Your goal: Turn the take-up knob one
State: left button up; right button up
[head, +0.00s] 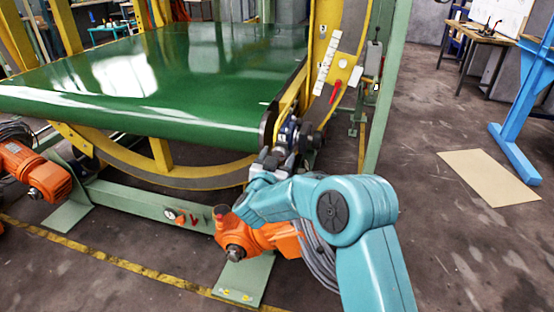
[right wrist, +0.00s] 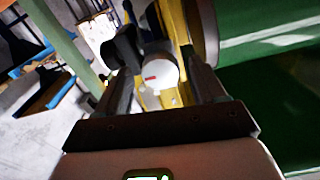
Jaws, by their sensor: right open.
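The take-up knob appears as a short round part with a pale end face and a small red mark in the right wrist view (right wrist: 155,72). In the head view the dark take-up fitting (head: 289,130) sits at the near right corner of the green belt, its face partly hidden by my gripper. My right gripper (head: 277,160) is open just in front of it. In the right wrist view its two dark fingers (right wrist: 158,78) stand on either side of the knob, with nothing clearly clamped; contact cannot be told. My left gripper is not in view.
The green belt (head: 170,70) and yellow ring frame (head: 195,178) lie left of my right arm. A red handle (head: 335,92) and a green post (head: 389,90) stand close behind. A cardboard sheet (head: 488,178) lies on the open floor at right.

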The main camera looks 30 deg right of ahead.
jog(key=shift+w+d, duration=0.2)
jog(key=c, duration=1.1)
jog(key=shift+o, duration=0.2)
